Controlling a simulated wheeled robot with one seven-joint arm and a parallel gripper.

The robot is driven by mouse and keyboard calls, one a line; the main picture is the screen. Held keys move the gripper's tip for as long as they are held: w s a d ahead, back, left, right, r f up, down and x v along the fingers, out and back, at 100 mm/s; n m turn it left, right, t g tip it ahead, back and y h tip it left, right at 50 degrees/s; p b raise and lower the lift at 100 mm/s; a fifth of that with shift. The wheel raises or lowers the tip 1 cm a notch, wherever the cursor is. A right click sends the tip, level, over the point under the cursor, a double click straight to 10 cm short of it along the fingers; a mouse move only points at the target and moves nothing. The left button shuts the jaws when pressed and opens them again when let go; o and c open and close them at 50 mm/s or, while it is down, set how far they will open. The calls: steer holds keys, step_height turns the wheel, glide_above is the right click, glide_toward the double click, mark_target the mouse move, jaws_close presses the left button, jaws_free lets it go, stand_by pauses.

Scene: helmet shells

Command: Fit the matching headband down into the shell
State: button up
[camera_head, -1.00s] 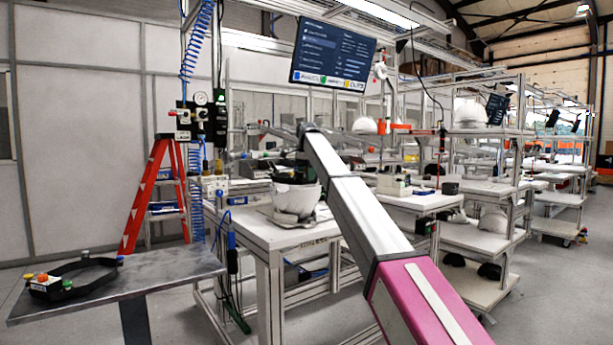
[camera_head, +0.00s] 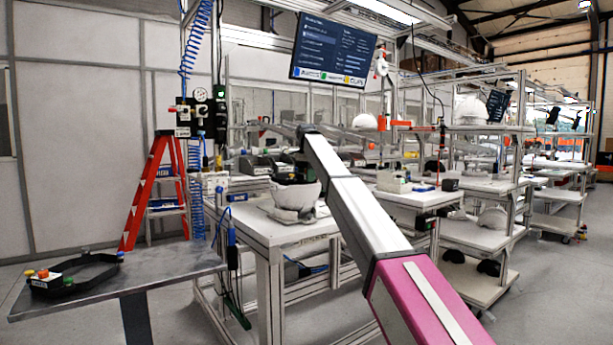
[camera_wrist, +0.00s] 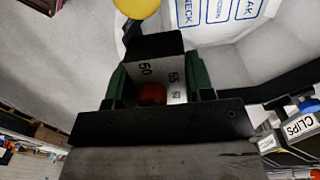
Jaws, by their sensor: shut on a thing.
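The white helmet shell (camera_head: 293,196) sits open side up on a pale support on the white worktable. In the wrist view its pale inside (camera_wrist: 235,62) carries blue-lettered labels. My gripper (camera_wrist: 157,78), with green fingers, is shut on the grey, number-marked block of a black headband (camera_wrist: 275,88). The band curves away to the right, at the shell's opening; a yellow knob shows above and a red one between the fingers. In the head view the dark band shows at the shell's rim, partly hidden; its seating depth cannot be told.
Another black headband (camera_head: 95,268) with coloured knobs lies on the grey table (camera_head: 165,267) at left. A bin marked CLIPS (camera_wrist: 297,127) is beside the shell. A red ladder (camera_head: 160,190) and blue coiled hose (camera_head: 190,75) stand behind.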

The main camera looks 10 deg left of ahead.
steer(key=shift+f, duration=0.45)
steer(key=o, duration=1)
steer(key=shift+r, duration=0.1)
